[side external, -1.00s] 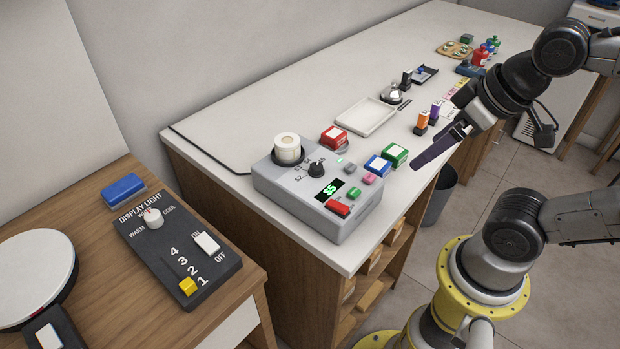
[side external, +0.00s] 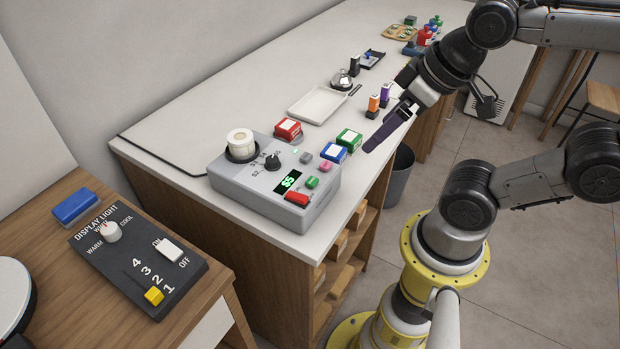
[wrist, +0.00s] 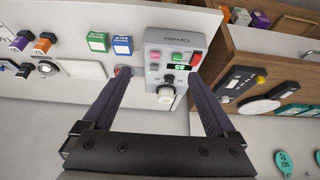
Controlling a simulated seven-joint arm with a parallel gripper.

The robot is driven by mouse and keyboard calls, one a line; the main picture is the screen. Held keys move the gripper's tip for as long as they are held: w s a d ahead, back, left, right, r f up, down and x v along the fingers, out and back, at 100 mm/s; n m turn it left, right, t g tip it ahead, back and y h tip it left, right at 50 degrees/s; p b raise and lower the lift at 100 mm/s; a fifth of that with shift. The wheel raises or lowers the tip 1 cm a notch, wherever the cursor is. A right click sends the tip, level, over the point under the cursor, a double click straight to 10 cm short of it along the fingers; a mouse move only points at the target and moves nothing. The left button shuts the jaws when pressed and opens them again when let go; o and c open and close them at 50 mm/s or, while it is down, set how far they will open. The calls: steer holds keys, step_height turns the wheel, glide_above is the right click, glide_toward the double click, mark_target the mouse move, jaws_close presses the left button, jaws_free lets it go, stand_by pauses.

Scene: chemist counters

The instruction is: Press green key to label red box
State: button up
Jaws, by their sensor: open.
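The grey label machine (side external: 278,190) stands on the white counter's near corner, its display (side external: 289,181) reading $5. Its green key (side external: 312,183) sits between a pink key (side external: 325,167) and a red key (side external: 297,198). The green key also shows in the wrist view (wrist: 176,56). The red box (side external: 288,128), with a white top, stands behind the machine. In the wrist view, my finger partly hides the red box (wrist: 123,70). My gripper (side external: 369,146) is open and empty, above the counter's front edge, right of the green box and apart from the keys.
A blue box (side external: 333,153) and a green box (side external: 349,139) stand beside the machine. A light control panel (side external: 137,258) lies on the left wooden table.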

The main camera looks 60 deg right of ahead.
steer(key=shift+c, duration=0.4)
jaws_close()
stand_by(1.4)
